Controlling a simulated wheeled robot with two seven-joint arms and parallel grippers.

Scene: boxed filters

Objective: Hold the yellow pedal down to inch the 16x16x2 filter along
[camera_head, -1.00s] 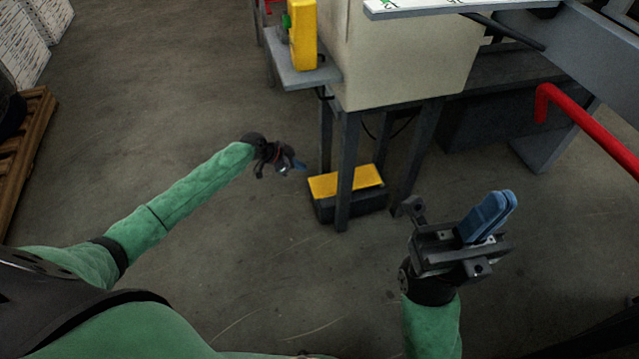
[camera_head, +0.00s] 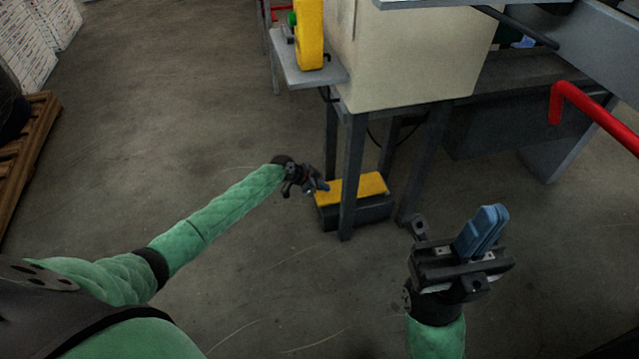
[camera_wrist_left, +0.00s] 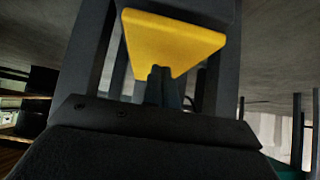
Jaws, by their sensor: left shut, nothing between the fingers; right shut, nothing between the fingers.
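The yellow pedal (camera_head: 361,187) sits on a dark base on the floor, under the cream machine, with a grey table leg in front of it. My left gripper (camera_head: 322,186) is shut and empty at the pedal's left end in the head view. In the left wrist view the pedal (camera_wrist_left: 172,42) lies just beyond the shut fingertips (camera_wrist_left: 162,72); I cannot tell whether they touch it. My right gripper (camera_head: 487,230) is shut and empty, out over the floor to the right of the pedal. I cannot make out the 16x16x2 filter.
Grey machine legs (camera_head: 348,175) stand close around the pedal. A yellow control box (camera_head: 310,35) with a green button is on a shelf above. A red bent rail (camera_head: 600,115) is at the right. A wooden pallet (camera_head: 32,155) is at the far left. The floor between is clear.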

